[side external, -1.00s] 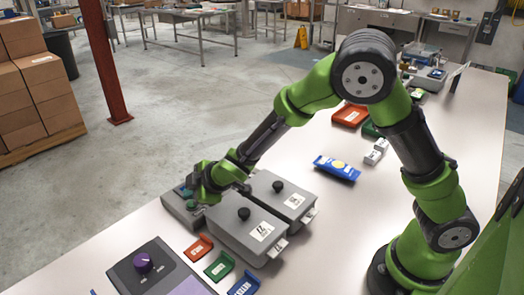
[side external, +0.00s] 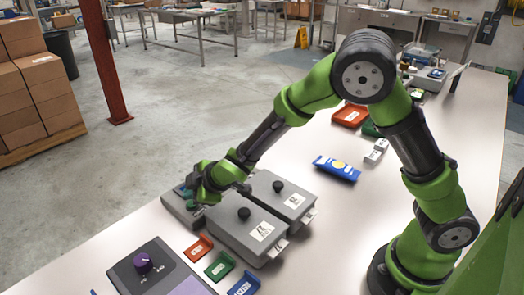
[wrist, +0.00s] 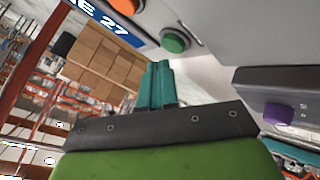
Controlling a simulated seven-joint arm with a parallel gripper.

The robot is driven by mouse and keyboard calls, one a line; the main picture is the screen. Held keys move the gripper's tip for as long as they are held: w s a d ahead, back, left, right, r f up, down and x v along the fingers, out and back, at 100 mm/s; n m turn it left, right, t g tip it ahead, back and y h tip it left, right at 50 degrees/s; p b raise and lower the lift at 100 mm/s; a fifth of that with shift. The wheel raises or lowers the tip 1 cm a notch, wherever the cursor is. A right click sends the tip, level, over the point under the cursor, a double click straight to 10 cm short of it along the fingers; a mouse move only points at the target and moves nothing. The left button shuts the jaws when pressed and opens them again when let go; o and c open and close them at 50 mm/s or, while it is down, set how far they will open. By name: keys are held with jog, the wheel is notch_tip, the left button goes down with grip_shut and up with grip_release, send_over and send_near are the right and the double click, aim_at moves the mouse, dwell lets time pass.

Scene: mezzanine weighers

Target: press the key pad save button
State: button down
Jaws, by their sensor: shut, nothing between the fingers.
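The key pad is a grey box (side external: 178,212) at the far edge of the bench, left of two grey lidded boxes. In the wrist view it shows a green button (wrist: 174,41), an orange button (wrist: 126,4) and part of a blue display (wrist: 108,22) with white characters. I cannot read which button is save. My gripper (side external: 194,203) is over the key pad and hides part of it. In the wrist view its teal fingers (wrist: 159,84) are shut and empty, with their tips just below the green button. I cannot tell whether they touch the pad.
Two grey boxes with black knobs (side external: 244,214) (side external: 279,187) stand close to my gripper's right. A purple-knobbed unit (side external: 143,262) and red, green and blue trays (side external: 199,247) lie in front. The bench middle is clear.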

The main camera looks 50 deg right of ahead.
jog(key=shift+f, duration=0.1)
jog(key=shift+f, duration=0.35)
jog(key=shift+f, duration=0.45)
dwell(0.9)
jog(key=shift+r, duration=0.85)
jog(key=shift+r, duration=0.1)
jog(key=shift+r, duration=2.45)
jog(key=shift+f, duration=0.1)
